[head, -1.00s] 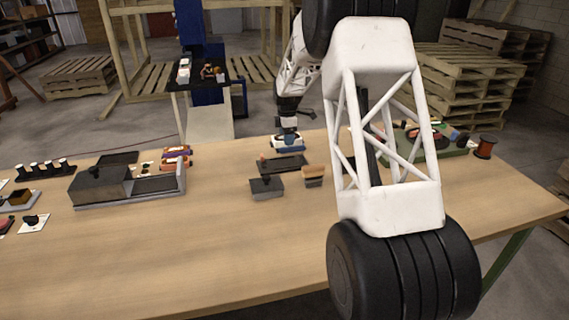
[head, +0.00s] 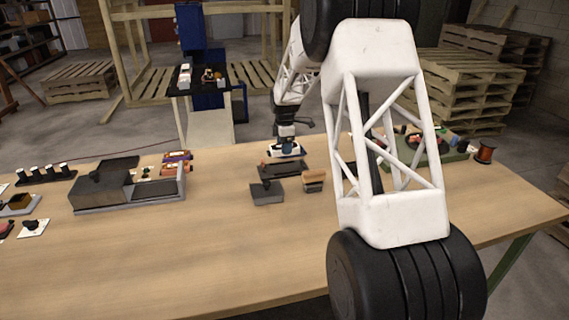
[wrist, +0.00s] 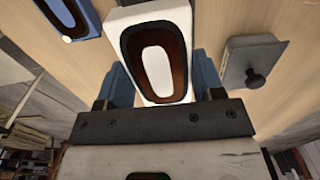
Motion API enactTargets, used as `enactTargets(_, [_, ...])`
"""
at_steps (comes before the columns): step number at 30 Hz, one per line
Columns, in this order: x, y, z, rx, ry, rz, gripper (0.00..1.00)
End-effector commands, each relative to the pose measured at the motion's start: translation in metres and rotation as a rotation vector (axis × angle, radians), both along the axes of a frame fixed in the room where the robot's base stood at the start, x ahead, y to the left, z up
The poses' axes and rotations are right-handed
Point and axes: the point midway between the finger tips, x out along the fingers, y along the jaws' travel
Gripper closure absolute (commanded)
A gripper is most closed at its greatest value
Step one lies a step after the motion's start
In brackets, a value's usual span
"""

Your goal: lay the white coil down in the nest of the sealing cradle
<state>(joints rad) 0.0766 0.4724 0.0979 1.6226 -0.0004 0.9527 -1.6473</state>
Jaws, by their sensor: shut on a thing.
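The white coil (wrist: 150,60) is a white block with a dark brown oval winding. My gripper (wrist: 152,85) is shut on it, with a blue finger at each side. In the head view the coil (head: 288,150) is held at the end of my arm, just above and behind a low dark fixture (head: 282,170), which appears to be the sealing cradle. Its nest is too small to make out there. I cannot tell whether the coil touches the fixture. The wrist view does not clearly show the fixture.
A grey block with a black knob (head: 267,191) and a brown-topped block (head: 314,181) stand in front. A blue part with an oval winding (wrist: 70,14) is in the wrist view's upper left. A grey machine (head: 128,186) stands left. The front table is clear.

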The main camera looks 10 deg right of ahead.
Motion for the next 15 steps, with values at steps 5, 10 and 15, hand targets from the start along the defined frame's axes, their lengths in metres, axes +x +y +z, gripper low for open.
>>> enactTargets(5, [0.0,0.0,-0.024,0.0,0.0,0.0,0.7])
enactTargets(10, [0.001,0.0,-0.034,0.0,-0.002,0.0,0.7])
enactTargets(15, [0.001,0.0,-0.035,0.0,-0.002,0.0,0.7])
